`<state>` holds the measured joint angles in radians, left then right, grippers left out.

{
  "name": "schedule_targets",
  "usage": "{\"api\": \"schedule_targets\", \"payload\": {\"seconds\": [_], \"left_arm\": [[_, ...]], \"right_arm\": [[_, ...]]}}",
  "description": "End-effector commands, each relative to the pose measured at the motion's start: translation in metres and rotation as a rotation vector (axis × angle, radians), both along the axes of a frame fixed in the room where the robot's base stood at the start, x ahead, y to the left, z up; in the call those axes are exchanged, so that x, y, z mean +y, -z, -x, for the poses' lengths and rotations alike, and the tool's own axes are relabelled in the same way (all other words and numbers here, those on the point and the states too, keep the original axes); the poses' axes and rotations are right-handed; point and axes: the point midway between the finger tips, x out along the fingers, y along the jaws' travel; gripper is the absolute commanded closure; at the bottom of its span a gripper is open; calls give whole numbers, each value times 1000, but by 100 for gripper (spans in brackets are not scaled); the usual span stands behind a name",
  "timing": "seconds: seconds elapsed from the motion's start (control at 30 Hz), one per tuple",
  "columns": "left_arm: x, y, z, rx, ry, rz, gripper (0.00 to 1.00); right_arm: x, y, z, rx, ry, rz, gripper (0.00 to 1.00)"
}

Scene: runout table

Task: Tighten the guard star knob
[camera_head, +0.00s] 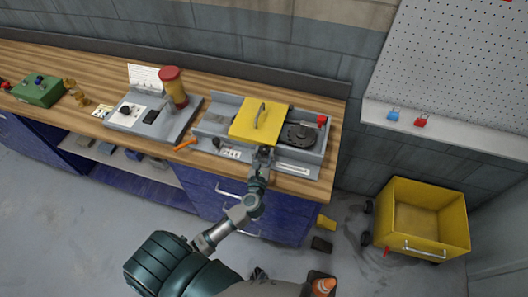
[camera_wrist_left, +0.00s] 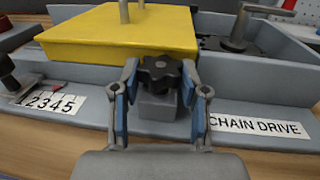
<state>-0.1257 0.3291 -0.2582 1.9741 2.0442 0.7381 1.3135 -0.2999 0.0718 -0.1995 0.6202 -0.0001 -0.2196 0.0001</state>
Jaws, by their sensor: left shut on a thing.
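The guard star knob (camera_wrist_left: 158,76) is a dark knob on a grey block at the front of the machine, just below the yellow guard (camera_wrist_left: 120,32). In the left wrist view my left gripper (camera_wrist_left: 158,90) has its two blue-padded fingers on either side of the knob, shut on it. In the head view my left gripper (camera_head: 264,155) reaches the front edge of the yellow guard (camera_head: 258,122), and it hides the knob there. The guard lies closed over the middle of the grey machine housing (camera_head: 218,118). My right gripper is not in view.
A red knob (camera_head: 322,120) and dark round part (camera_head: 299,134) are at the housing's right. A grey panel (camera_head: 130,117) with a red-and-yellow cylinder (camera_head: 174,88) stands left. An orange-handled tool (camera_head: 185,144) lies between. A yellow cart (camera_head: 425,215) stands on the floor right.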

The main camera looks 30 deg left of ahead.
Motion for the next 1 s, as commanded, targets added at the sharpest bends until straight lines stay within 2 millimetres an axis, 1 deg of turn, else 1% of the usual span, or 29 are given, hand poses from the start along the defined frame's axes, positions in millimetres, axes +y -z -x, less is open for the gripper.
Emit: {"api": "schedule_targets", "payload": {"seconds": [0.03, 0.2, 0.5, 0.73, 1.0], "left_arm": [[1, 0, 2, 8, 36, 0, 91], [3, 1, 2, 8, 169, 1, 91], [5, 3, 2, 7, 352, 1, 91], [5, 4, 2, 7, 422, 3, 91], [5, 4, 2, 7, 441, 4, 91]], "right_arm": [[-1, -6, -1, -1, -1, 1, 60], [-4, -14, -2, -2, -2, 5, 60], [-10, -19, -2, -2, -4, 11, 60], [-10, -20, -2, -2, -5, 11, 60], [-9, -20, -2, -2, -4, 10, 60]]}}
